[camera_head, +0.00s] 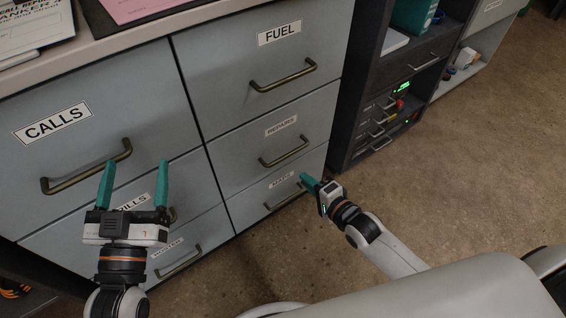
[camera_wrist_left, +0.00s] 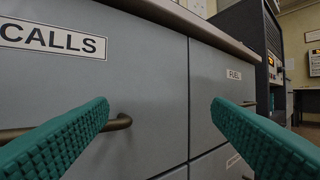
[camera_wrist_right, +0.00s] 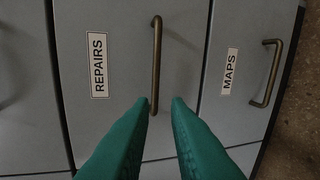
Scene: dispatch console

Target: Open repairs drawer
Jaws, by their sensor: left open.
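The repairs drawer (camera_head: 245,150) is a grey front in the right column, between FUEL and MAPS. It looks shut, with a bronze bar handle (camera_head: 285,153). In the right wrist view its REPAIRS label (camera_wrist_right: 98,65) and handle (camera_wrist_right: 156,60) are close ahead. My right gripper (camera_head: 306,181) is near the MAPS handle, its teal fingers pointing at the cabinet. In the right wrist view its fingertips (camera_wrist_right: 163,102) are slightly apart and look empty, near one end of the repairs handle; contact cannot be told. My left gripper (camera_head: 135,165) is open and empty before the CALLS drawer.
The CALLS handle (camera_head: 88,168), FUEL handle (camera_head: 284,76) and MAPS handle (camera_head: 285,197) stick out from the grey cabinet. A dark equipment rack (camera_head: 352,110) stands to its right. The floor (camera_head: 480,170) on the right is clear.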

